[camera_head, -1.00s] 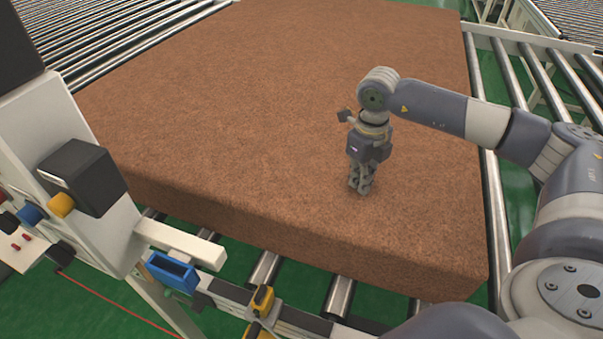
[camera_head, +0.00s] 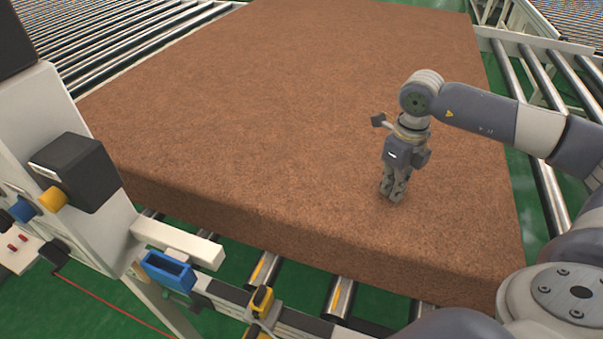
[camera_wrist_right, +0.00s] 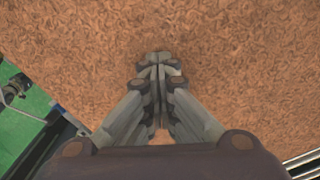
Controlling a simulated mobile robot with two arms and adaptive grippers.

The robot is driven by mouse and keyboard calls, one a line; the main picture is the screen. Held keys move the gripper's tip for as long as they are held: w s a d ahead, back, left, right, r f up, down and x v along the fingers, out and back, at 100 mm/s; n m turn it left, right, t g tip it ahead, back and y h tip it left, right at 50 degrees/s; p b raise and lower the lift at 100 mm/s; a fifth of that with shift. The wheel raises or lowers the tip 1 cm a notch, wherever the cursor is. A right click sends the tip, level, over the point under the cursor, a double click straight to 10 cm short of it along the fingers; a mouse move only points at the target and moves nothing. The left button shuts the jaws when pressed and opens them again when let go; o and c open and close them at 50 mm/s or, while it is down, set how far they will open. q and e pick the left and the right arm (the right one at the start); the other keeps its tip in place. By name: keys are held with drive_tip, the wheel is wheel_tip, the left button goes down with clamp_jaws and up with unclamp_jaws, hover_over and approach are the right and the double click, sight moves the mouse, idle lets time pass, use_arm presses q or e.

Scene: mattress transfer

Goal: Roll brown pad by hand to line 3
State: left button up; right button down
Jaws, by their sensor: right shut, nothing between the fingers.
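The brown pad (camera_head: 270,110) is a large, thick, fibrous slab lying flat on the metal rollers in the head view. Its near right corner reaches close to my right arm's base. My right gripper (camera_head: 391,198) points down at the pad's top, right of its middle, and its fingertips look to be at or very near the surface. The right wrist view shows its fingers (camera_wrist_right: 157,60) shut together with nothing between them, over the pad (camera_wrist_right: 240,60). Whether they touch the pad is hard to tell. My left gripper is not in view. I see no line number.
Rollers (camera_head: 340,297) show under the pad's near edge, with green floor between them. A white machine post with a black box (camera_head: 78,170) stands at the left. A blue holder (camera_head: 168,270) and a yellow part (camera_head: 262,300) sit on the front rail. More rollers (camera_head: 110,45) lie beyond.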

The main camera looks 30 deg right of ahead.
sight(522, 231)
drive_tip(key=shift+s+d+f+b, duration=0.2)
drive_tip(key=shift+s+d+b, duration=0.2)
drive_tip(key=shift+s+d, duration=0.55)
drive_tip(key=shift+s+d+f+b, duration=0.15)
drive_tip(key=shift+s+d+b, duration=0.25)
drive_tip(key=shift+s+d, duration=0.55)
drive_tip(key=shift+s+d+b, duration=0.8)
drive_tip(key=shift+s+d, duration=0.3)
drive_tip(key=shift+s, duration=0.3)
drive_tip(key=shift+s+d+b, duration=0.85)
drive_tip(key=shift+s+d, duration=0.3)
drive_tip(key=shift+s, duration=0.3)
drive_tip(key=shift+s+d+b, duration=0.8)
drive_tip(key=shift+s+d, duration=0.3)
drive_tip(key=shift+s, duration=0.3)
drive_tip(key=shift+s+d+b, duration=1.25)
drive_tip(key=shift+s+d, duration=0.9)
drive_tip(key=shift+s, duration=0.2)
drive_tip(key=shift+s+d+b, duration=0.55)
drive_tip(key=shift+s+d, duration=0.7)
drive_tip(key=shift+s, duration=0.05)
drive_tip(key=shift+s+d+b, duration=0.4)
drive_tip(key=shift+s+d, duration=0.55)
drive_tip(key=shift+s, duration=0.15)
drive_tip(key=s+d+b, duration=0.1)
drive_tip(key=s+d, duration=0.6)
drive_tip(key=s, duration=0.1)
drive_tip(key=shift+b, duration=0.3)
